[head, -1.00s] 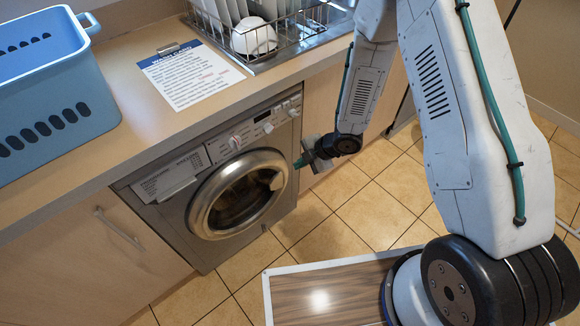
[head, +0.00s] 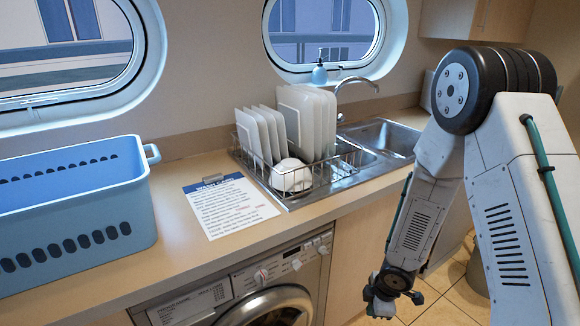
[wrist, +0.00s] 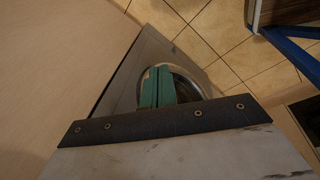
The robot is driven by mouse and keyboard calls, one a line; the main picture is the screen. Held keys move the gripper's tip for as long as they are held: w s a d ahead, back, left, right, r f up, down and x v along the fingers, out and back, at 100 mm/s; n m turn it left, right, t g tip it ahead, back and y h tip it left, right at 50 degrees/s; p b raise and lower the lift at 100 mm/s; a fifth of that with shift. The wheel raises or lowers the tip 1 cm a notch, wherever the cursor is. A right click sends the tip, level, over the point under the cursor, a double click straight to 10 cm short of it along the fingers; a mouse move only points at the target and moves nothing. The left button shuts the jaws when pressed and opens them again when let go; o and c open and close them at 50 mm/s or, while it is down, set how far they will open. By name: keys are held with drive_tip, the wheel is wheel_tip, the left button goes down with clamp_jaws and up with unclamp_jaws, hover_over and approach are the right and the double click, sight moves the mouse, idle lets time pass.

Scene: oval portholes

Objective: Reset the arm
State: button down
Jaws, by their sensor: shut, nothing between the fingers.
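My gripper (wrist: 157,88) shows in the wrist view as two green fingers pressed together, with nothing between them. In the head view my gripper (head: 380,303) hangs low at the bottom, in front of the cupboard front just right of the washing machine (head: 283,262). My arm is bent, with its black elbow joint high at the right and the forearm reaching down. In the wrist view the round washing machine door (wrist: 190,84) lies behind the fingers.
A blue basket (head: 75,222), a printed card (head: 228,205) and a dish rack (head: 300,180) with plates and a white bowl stand on the counter (head: 170,262). A sink (head: 385,138) is behind. Tiled floor (wrist: 222,38) is open beside the machine.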

drive_tip(key=s+d+r+m+g+h, duration=0.1)
drive_tip(key=s+d+r+m+h, duration=0.15)
drive_tip(key=r, duration=0.45)
drive_tip(key=s+d+r+m+g+h, duration=0.1)
drive_tip(key=s+d+r+m, duration=0.25)
drive_tip(key=r, duration=0.35)
drive_tip(key=s+d+r+m+g+h, duration=0.1)
drive_tip(key=s+d+r+m, duration=0.1)
drive_tip(key=r+m, duration=0.35)
drive_tip(key=s+a+r+m+t+y, duration=0.1)
drive_tip(key=s+a+r+m, duration=0.1)
drive_tip(key=s+r, duration=0.6)
drive_tip(key=s+a+r+m+t+y, duration=0.1)
drive_tip(key=s+a+r+m+y, duration=0.1)
drive_tip(key=s+r, duration=0.7)
wheel_tip(320, 180, up, 4)
drive_tip(key=shift+s+a+m, duration=0.2)
drive_tip(key=shift+a+m, duration=0.15)
drive_tip(key=shift+m, duration=0.3)
